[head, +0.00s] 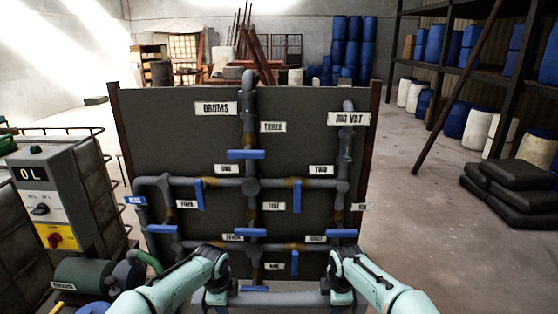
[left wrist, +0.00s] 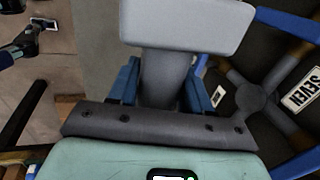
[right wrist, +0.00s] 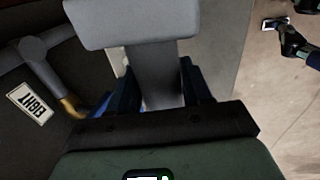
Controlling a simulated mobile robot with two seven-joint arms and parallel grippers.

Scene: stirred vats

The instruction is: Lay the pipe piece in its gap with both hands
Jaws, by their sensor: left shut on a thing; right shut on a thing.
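The grey pipe piece (head: 265,299) lies level across the bottom of the head view, between my two grippers and in front of the pipe board. My left gripper (head: 215,292) is shut on its left part; in the left wrist view blue fingers hug a grey stem (left wrist: 165,80) under a wide grey block. My right gripper (head: 342,292) is shut on its right part; the right wrist view shows a like stem (right wrist: 157,75) between blue fingers. The board (head: 215,120) carries grey pipes with blue handles. I cannot make out the gap; the board's lowest part is hidden by my arms and the piece.
A control box (head: 45,190) and a green motor (head: 85,276) stand close on the left. Black sacks (head: 515,185) lie on the floor at right, by shelves with blue drums (head: 435,42). The floor (head: 430,230) right of the board is clear.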

